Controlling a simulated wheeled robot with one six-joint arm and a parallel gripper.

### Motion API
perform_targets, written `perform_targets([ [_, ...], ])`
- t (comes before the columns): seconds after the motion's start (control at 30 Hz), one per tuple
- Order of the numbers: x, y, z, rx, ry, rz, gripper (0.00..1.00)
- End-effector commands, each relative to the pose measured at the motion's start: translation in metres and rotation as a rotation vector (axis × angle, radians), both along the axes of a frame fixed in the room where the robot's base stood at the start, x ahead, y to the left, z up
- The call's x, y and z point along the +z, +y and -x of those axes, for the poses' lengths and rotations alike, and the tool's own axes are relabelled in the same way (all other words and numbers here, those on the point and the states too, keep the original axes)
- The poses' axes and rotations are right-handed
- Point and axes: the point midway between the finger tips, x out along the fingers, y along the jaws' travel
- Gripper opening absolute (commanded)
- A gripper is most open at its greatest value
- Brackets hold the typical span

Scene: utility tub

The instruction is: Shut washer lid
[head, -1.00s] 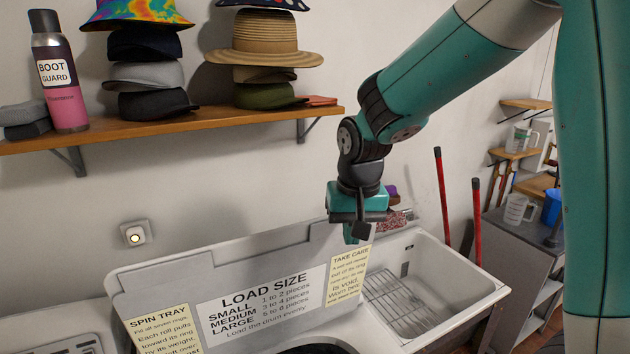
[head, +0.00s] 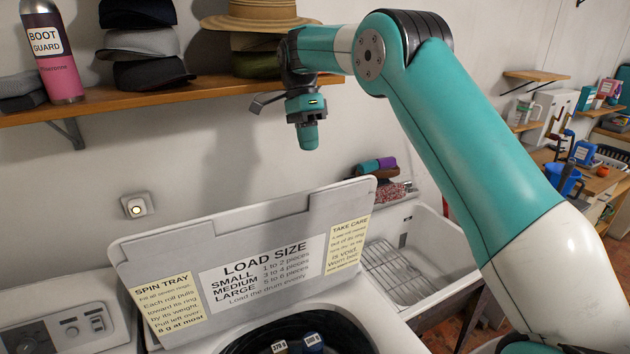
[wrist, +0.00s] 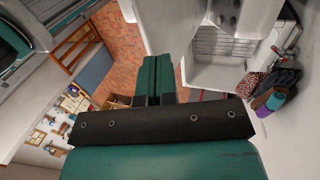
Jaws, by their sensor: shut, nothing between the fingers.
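The washer lid (head: 245,238) stands raised at the back of the washer (head: 385,338), leaning back toward the wall. Its inner face carries a load-size label and two yellow notes. The open drum (head: 300,335) shows below it, with two dark items with white tags inside. My gripper (head: 308,138) is shut and empty, pointing down in the air above the lid's top edge, apart from it. In the wrist view my gripper's shut fingers (wrist: 160,75) point toward the floor. The lid cannot be made out for certain there.
A shelf (head: 190,97) with hats and a bottle (head: 52,50) runs along the wall behind my gripper. A white sink (head: 425,255) with a rack stands right of the washer. Rolled cloths (head: 378,168) lie behind it. A control panel (head: 65,330) is at lower left.

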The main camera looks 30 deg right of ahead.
Motion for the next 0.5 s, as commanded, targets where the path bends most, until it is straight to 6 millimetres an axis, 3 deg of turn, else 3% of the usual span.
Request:
perform_targets([
  [0.5, -0.067, -0.001, 0.021, 0.006, -0.002, 0.005, 0.00],
])
